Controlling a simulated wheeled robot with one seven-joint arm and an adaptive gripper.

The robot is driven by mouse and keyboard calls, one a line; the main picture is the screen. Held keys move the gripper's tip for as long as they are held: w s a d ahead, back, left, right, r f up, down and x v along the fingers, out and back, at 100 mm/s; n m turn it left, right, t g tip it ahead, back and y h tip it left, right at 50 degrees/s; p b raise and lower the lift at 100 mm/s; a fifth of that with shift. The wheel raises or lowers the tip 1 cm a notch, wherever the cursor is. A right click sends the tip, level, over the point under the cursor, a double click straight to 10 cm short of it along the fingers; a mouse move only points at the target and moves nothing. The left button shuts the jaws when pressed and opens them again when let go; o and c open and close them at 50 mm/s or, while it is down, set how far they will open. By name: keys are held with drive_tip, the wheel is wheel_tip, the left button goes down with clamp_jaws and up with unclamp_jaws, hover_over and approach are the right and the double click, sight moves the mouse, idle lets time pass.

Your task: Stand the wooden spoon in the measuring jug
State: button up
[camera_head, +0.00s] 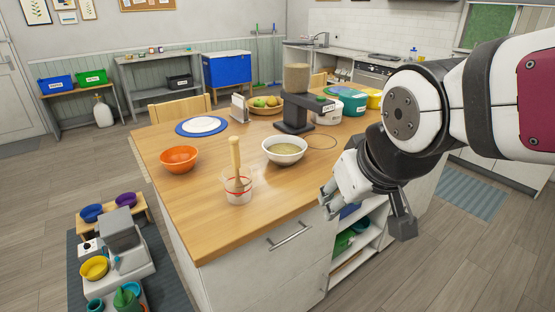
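The wooden spoon (236,158) stands upright, leaning slightly, in the clear measuring jug (238,190) with red markings. Its lower end is inside the jug and its handle rises above the rim. The jug stands on the wooden island top near its front edge. My gripper (364,212) is to the right of the jug, apart from it and beyond the front edge of the island. I see nothing held, but how far apart the fingertips are is unclear from this angle.
On the island top (214,227) are an orange bowl (180,158), a white bowl of broth (284,150), a blue-rimmed plate (202,126), a dark grinder-like appliance (295,112) and a fruit basket (265,105). A drawer handle (290,237) juts from the front. Small pet bowls stand at lower left.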

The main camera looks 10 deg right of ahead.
drive_tip(key=s+g, duration=0.2)
drive_tip(key=s, duration=0.7)
drive_tip(key=shift+a+r+m+y, duration=0.2)
drive_tip(key=shift+a+m+y, duration=0.1)
drive_tip(key=shift+a, duration=0.1)
drive_tip(key=shift+s, duration=0.1)
idle(0.3)
